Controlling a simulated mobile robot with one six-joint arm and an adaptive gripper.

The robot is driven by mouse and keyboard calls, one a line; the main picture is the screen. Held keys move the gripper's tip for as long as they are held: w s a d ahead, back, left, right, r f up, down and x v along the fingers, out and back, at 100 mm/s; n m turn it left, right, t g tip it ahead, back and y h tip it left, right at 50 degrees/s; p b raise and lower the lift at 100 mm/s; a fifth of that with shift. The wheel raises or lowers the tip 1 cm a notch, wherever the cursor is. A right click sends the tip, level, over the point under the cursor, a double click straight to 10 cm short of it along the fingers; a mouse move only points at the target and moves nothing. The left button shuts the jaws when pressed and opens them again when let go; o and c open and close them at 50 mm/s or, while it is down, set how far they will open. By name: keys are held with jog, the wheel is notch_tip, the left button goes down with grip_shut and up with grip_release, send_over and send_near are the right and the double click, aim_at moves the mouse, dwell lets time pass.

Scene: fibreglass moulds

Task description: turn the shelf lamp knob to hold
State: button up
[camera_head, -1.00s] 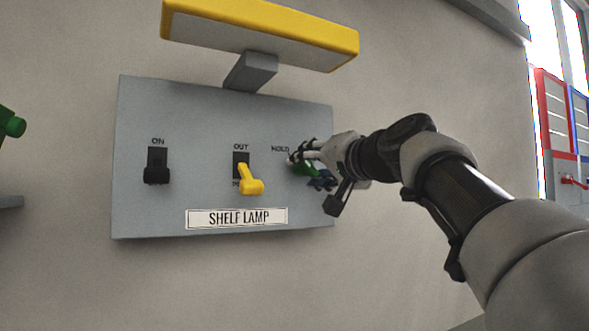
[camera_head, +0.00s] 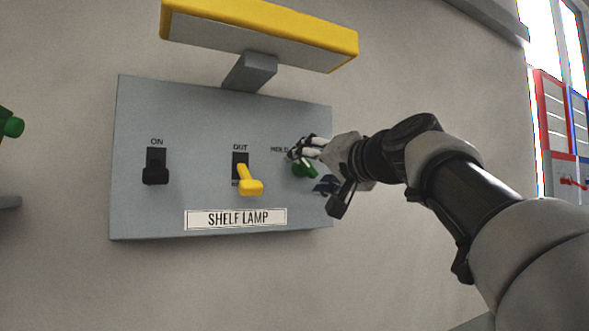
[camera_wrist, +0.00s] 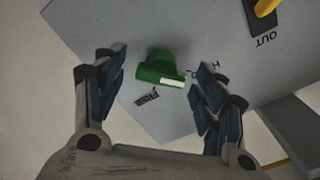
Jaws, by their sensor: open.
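The shelf lamp panel (camera_head: 205,120) is a grey box on the wall, with a label reading SHELF LAMP (camera_head: 236,218). Its green knob (camera_head: 305,170) is at the right, beside the word HOLD (camera_head: 279,149). In the wrist view the green knob (camera_wrist: 158,66) has a white mark on its near, lower-right side. My gripper (camera_head: 306,169) is at the knob; its fingers (camera_wrist: 163,58) are spread on either side, with visible gaps. The right finger partly covers lettering beside the knob. Another small label (camera_wrist: 146,97) below the knob is too blurred to read.
A yellow lever (camera_head: 250,181) under OUT and a black switch (camera_head: 156,167) under ON are left of the knob. A yellow-edged lamp (camera_head: 262,38) juts out above the panel. Bare wall lies below the panel.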

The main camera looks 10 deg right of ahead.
jog(key=v, duration=1.1)
jog(key=shift+s, duration=0.15)
jog(key=shift+r, duration=0.1)
jog(key=s+a+f+n+g+h, duration=0.1)
jog(key=s+a+f+g, duration=0.15)
jog(key=f, duration=0.75)
jog(key=s+a+f+g, duration=0.2)
jog(key=s+f, duration=0.2)
jog(key=f, duration=0.5)
jog(key=s+a+f+n+g+h, duration=0.1)
jog(key=s+a+f+g, duration=0.15)
jog(key=f, duration=0.75)
jog(key=s+d+f+n+g+h+b, duration=0.1)
jog(key=s+f+g, duration=0.1)
jog(key=s+f, duration=0.6)
jog(key=s+d+f+n+g+h, duration=0.2)
jog(key=s+f, duration=0.6)
jog(key=f, duration=0.7)
jog(key=shift+d+f+g+h+b, duration=0.25)
jog(key=shift+d+g+h+b, duration=0.1)
jog(key=shift+g, duration=0.45)
jog(key=shift+c, duration=0.6)
